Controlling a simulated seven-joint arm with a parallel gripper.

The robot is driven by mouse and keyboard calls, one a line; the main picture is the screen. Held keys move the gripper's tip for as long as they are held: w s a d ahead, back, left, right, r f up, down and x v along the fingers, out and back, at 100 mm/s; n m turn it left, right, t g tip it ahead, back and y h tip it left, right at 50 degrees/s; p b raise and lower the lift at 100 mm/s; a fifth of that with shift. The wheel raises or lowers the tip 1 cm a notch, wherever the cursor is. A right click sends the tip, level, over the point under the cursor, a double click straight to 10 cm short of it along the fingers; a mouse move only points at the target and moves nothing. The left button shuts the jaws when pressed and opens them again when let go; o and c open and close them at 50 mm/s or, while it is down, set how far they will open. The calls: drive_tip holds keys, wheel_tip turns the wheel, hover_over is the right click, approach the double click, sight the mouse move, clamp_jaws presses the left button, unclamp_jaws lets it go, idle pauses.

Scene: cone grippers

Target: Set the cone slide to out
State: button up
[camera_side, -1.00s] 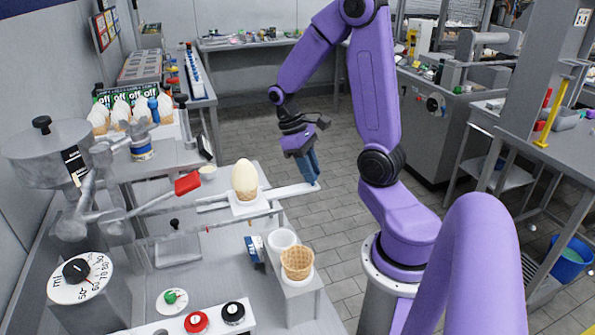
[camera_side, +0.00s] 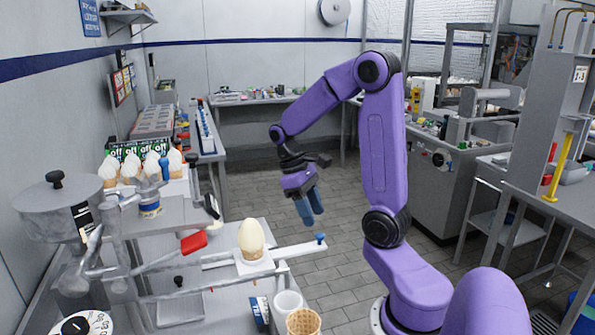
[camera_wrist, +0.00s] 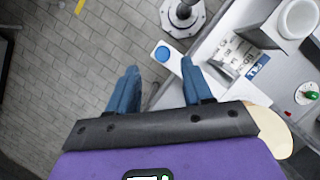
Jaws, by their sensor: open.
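The cone slide is a pale bar (camera_side: 298,250) that runs out to the right from the machine, with a blue knob (camera_side: 320,238) at its end. A cone with smooth cream-coloured ice cream (camera_side: 252,238) stands upright in the holder on the slide. My gripper (camera_side: 310,217) is open and empty, pointing down, with its blue fingertips just above the knob in the side view. In the wrist view the knob (camera_wrist: 162,53) shows between and slightly beyond the two fingertips (camera_wrist: 160,70). The ice cream (camera_wrist: 276,130) is partly hidden by my gripper there.
A red-handled lever (camera_side: 193,243) stands left of the cone. A white cup (camera_side: 287,303) and an empty waffle cone (camera_side: 303,322) are in front of the slide. Several finished cones (camera_side: 140,169) stand behind left. Open floor lies right of the slide.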

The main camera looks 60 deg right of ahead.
drive_tip(key=v, duration=1.2)
drive_tip(key=shift+r, duration=0.25)
drive_tip(key=a+f+n+t+h, duration=0.1)
drive_tip(key=a+f+n+t, duration=0.2)
drive_tip(key=a, duration=0.5)
drive_tip(key=s+a+f+n+t, duration=0.1)
drive_tip(key=s+a+f+n, duration=0.3)
drive_tip(key=s+a, duration=0.2)
drive_tip(key=s+a+f+n+y, duration=0.1)
drive_tip(key=s+a+f+n, duration=0.3)
drive_tip(key=s+a, duration=0.3)
drive_tip(key=s+n, duration=0.1)
drive_tip(key=s, duration=0.2)
drive_tip(key=shift+s+f+n+t, duration=0.2)
drive_tip(key=shift+f+n+t, duration=0.1)
drive_tip(key=shift+t, duration=0.1)
drive_tip(key=shift+a+r, duration=0.1)
idle(0.3)
